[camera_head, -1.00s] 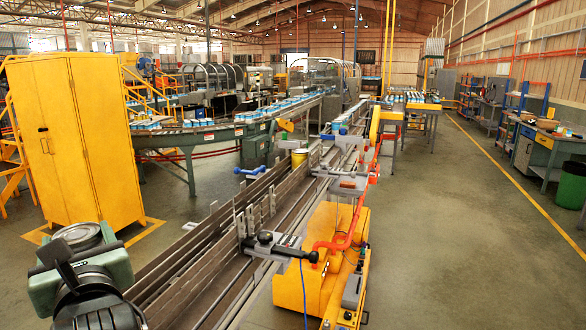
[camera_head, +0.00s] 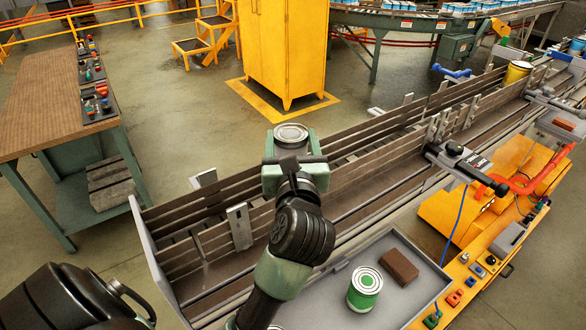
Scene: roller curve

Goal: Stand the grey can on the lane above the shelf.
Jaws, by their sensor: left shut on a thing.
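The grey can (camera_head: 291,132) shows mostly as its round metal top. My left gripper (camera_head: 291,160) is shut on it, and its body hides most of the can's side. Gripper and can appear over the far side rails of the conveyor, in front of the yellow cabinet; the height above the rails is hard to judge. The conveyor's brown lanes (camera_head: 345,205) run from lower left to upper right between slatted rails. A grey tray-like shelf (camera_head: 431,276) lies along the near side. My right gripper is not in view.
The shelf holds a green-labelled can (camera_head: 365,288) and a brown block (camera_head: 399,267). A yellow can (camera_head: 517,73) stands far along the conveyor. A black-handled clamp (camera_head: 460,157) juts over the near rail. A workbench (camera_head: 50,100) stands at left.

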